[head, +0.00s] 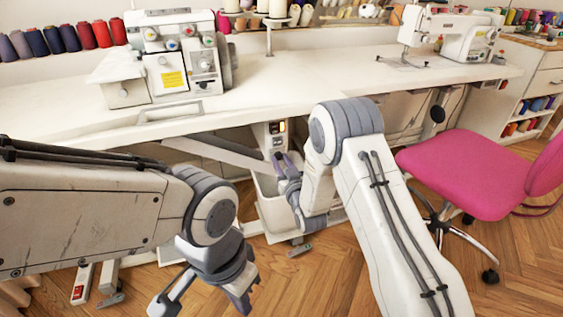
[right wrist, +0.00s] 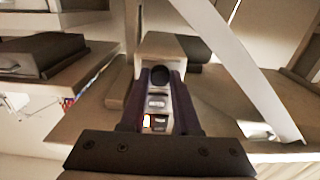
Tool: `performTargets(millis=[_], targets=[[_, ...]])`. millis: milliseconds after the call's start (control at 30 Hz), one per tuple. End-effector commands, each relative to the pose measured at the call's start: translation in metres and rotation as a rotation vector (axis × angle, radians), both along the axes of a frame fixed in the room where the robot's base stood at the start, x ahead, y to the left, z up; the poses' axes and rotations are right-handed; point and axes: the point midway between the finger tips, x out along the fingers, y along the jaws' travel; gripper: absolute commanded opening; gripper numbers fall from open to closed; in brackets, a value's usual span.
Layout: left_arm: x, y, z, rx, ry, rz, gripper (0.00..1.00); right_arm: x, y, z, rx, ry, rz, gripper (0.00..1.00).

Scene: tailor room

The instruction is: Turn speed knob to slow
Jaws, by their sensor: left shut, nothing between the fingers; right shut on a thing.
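The speed control box (head: 267,138) hangs under the table and has a small orange light. It also shows in the right wrist view, where its grey front (right wrist: 157,101) carries the round dark knob (right wrist: 160,74). My right gripper (head: 280,160) reaches up to the box from below. In the right wrist view its two fingers stand on either side of the knob, shut on it. The knob's pointer and markings are too small to read. My left gripper (head: 203,299) is low over the floor, away from the box, and holds nothing.
The white table (head: 330,80) carries a serger (head: 175,65) at left and a sewing machine (head: 447,37) at right. A pink chair (head: 465,175) stands right of my right arm. A white bin (head: 275,212) stands below the box. Wooden floor lies in front.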

Motion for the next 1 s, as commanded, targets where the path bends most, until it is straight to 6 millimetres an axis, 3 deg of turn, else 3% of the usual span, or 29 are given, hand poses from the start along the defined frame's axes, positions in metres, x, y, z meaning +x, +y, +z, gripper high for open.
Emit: performTargets(millis=[100,133,200,600,1000], targets=[[0.0,0.0,0.0,0.0,0.0,0.0,0.0,-0.001,-0.001,-0.001,0.0,0.003,-0.001,0.0],[0.0,0.0,0.0,0.0,0.0,0.0,0.0,-0.001,-0.001,-0.001,0.0,0.003,-0.001,0.38],[0.0,0.0,0.0,0.0,0.0,0.0,0.0,-0.001,0.0,-0.001,0.0,0.003,-0.001,0.6],[0.0,0.0,0.002,0.0,0.0,0.0,0.0,-0.006,-0.002,0.0,0.0,0.003,0.0,0.6],[0.0,0.0,0.015,0.0,0.0,0.0,0.0,-0.077,-0.021,-0.001,-0.001,0.007,0.0,0.6]])
